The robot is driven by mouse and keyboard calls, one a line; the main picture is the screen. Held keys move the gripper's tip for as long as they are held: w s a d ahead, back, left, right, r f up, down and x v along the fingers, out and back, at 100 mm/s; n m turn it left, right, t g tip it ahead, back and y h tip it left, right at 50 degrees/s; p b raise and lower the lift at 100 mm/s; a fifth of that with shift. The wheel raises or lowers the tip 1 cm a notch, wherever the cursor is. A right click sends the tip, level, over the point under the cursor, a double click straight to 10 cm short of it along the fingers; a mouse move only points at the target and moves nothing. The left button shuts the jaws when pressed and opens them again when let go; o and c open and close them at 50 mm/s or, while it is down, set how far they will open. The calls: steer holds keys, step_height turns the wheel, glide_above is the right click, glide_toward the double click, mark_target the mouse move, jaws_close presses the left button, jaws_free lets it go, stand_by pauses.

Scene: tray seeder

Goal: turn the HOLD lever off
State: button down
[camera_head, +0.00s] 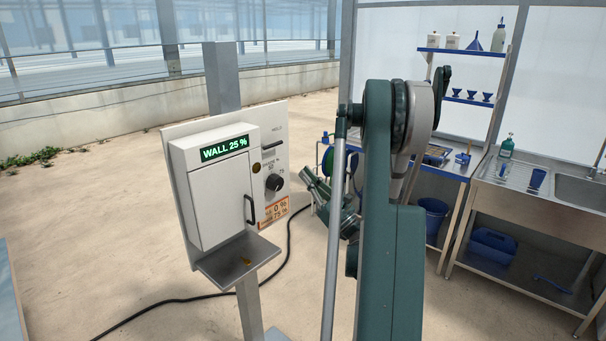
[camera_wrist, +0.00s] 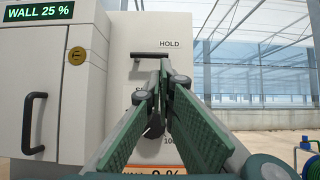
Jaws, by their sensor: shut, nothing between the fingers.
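The HOLD lever is a dark bar on the pale panel of the seeder box, lying about horizontal. It shows in the head view (camera_head: 272,145) and, just under the printed word HOLD, in the wrist view (camera_wrist: 143,54). My gripper (camera_wrist: 165,66) is shut and empty, its green fingers pointing at the panel. In the wrist view the fingertips overlap the lever's right part or lie just below it; I cannot tell whether they touch. In the head view my gripper (camera_head: 306,173) is right of the panel, partly behind my own arm.
A round black knob (camera_head: 274,183) sits below the lever, mostly hidden by my fingers in the wrist view. The cabinet door has a black handle (camera_head: 249,208) and a display (camera_head: 225,149) reading WALL 25 %. A metal shelf (camera_head: 225,272) juts out below. Benches stand at right.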

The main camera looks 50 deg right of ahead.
steer(key=b+x, duration=0.1)
steer(key=x, duration=1.2)
steer(key=shift+d+r+n+y, duration=0.1)
steer(key=shift+r+n+y, duration=0.15)
steer(key=shift+n+y, duration=0.6)
steer(key=shift+d+r+n+y, duration=0.1)
steer(key=shift+r+n+y, duration=0.15)
steer(key=shift+n+y, duration=0.6)
steer(key=r+n+g+y+p, duration=0.1)
steer(key=n+g+y, duration=0.1)
steer(key=n, duration=0.2)
steer(key=a+r+n+g+y+p, duration=0.1)
steer(key=r+n+g+y, duration=0.1)
steer(key=n, duration=0.3)
steer(key=r+n+g+y+p, duration=0.1)
steer(key=n+y, duration=0.2)
steer(key=n, duration=0.2)
steer(key=shift+a+r+g, duration=0.15)
steer(key=shift+r+g, duration=0.25)
steer(key=shift+s, duration=0.1)
glide_toward(279, 144)
steer(key=s+r, duration=0.2)
steer(key=s, duration=0.4)
steer(key=shift+d+p, duration=0.3)
